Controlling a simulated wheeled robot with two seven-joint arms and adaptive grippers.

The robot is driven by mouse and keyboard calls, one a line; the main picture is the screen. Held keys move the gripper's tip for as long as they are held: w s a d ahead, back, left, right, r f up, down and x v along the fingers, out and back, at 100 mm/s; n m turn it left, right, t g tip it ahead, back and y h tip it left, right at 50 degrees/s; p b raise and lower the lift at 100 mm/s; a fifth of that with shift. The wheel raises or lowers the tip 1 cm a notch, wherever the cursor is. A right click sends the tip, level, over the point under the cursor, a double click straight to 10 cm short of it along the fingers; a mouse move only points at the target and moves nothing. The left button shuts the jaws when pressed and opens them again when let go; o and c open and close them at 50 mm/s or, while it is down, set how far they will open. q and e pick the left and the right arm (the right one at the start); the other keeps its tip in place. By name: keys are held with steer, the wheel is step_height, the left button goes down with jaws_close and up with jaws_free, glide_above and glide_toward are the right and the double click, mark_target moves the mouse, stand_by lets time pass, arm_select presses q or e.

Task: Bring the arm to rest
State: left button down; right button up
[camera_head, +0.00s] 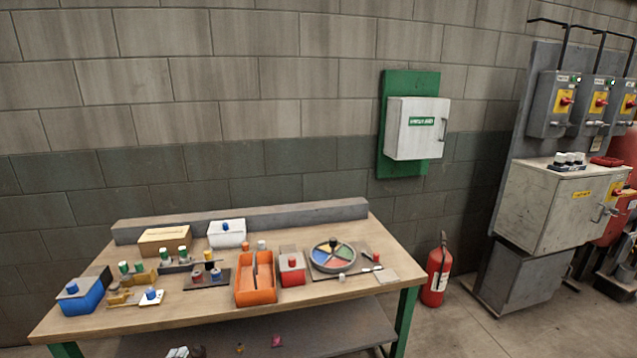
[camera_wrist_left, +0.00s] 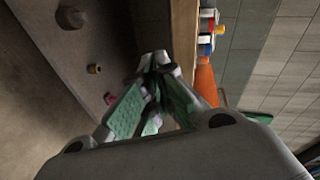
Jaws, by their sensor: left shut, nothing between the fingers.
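My left gripper (camera_head: 184,352) shows only as a small bit at the bottom edge of the head view, in front of the table and low by its lower shelf. In the left wrist view its green-padded fingers (camera_wrist_left: 157,62) come together at the tips, with nothing held between them. The wooden table (camera_head: 330,297) stands beyond the gripper; its edge runs beside the fingers in the left wrist view. My right gripper is in neither view.
The lower shelf (camera_head: 350,325) carries small items, including a pink one (camera_head: 277,341). The tabletop holds an orange bin (camera_head: 256,290), a blue box (camera_head: 80,297) and a coloured wheel (camera_head: 333,256). A fire extinguisher (camera_head: 437,272) stands right of the table.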

arm_select(q)
steer(key=s+d+f+n+g, duration=0.1)
steer(key=s+f+n+g, duration=0.1)
steer(key=s+f, duration=0.6)
steer(key=s+d+f+n+g+p, duration=0.1)
steer(key=s+f+n+g, duration=0.25)
steer(key=f, duration=0.75)
steer(key=s+d+f+n+g, duration=0.1)
steer(key=s+d+f+g, duration=0.1)
steer(key=s+f, duration=0.65)
steer(key=s+d+f+n+g, duration=0.2)
steer(key=s+f, duration=0.3)
steer(key=s, duration=0.4)
steer(key=s+d+f+n+g+p, duration=0.1)
steer(key=s+f, duration=0.4)
steer(key=s, duration=0.5)
steer(key=s+d+f+n+g, duration=0.2)
steer(key=s+f, duration=0.3)
steer(key=s, duration=0.5)
steer(key=shift+d+f+n+g+p, duration=0.35)
steer(key=shift+d+f+g, duration=0.05)
steer(key=shift+g, duration=0.45)
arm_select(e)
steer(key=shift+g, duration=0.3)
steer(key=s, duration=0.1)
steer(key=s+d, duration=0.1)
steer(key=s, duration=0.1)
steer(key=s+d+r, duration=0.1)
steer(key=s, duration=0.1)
